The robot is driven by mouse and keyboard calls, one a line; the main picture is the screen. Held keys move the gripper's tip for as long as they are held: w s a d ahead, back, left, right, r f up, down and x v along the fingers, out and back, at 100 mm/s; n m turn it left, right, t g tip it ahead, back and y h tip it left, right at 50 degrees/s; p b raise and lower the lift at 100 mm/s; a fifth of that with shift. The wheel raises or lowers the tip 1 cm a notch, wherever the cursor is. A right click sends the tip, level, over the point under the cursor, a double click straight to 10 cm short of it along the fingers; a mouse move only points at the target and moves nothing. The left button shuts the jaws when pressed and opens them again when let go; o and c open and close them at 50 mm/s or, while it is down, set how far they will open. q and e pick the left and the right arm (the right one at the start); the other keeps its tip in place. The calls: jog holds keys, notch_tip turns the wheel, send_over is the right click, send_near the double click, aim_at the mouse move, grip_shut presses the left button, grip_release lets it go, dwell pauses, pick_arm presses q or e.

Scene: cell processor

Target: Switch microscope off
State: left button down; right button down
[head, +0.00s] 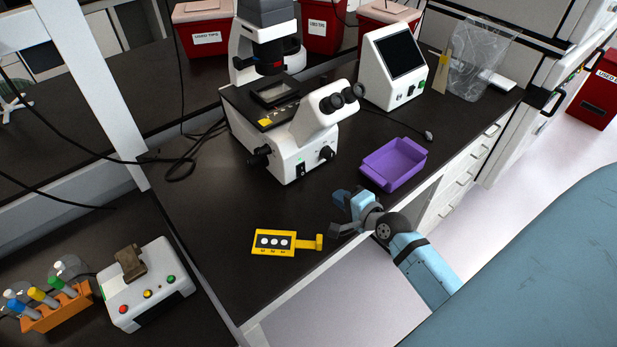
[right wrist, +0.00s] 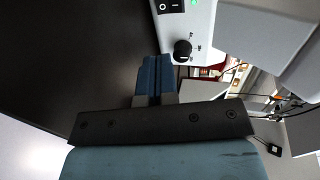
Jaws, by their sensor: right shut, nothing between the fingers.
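The white microscope (head: 291,152) stands on the dark bench in the head view, its eyepieces facing front right. Its power switch (head: 300,170) is low on the front face, left of a black knob (head: 327,153). In the right wrist view the black rocker switch (right wrist: 170,6) is at the top edge, with a green light beside it and the knob (right wrist: 183,49) below. My right gripper (head: 336,212) is shut and empty, over the bench edge in front of the microscope, apart from it. Its blue fingers (right wrist: 155,78) are together in the right wrist view. My left gripper is out of view.
A purple tray (head: 367,173) is just behind and right of my right gripper. A yellow slide holder (head: 259,248) lies to its front left. A white screen device (head: 373,84) stands behind the tray. Bench between the slide holder and microscope is clear.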

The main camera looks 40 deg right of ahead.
aim_at(303, 175)
jog(key=p+x, duration=0.2)
jog(key=x, duration=1.1)
jog(key=shift+a, duration=0.1)
jog(key=shift+w+f, duration=0.1)
jog(key=shift+w, duration=0.2)
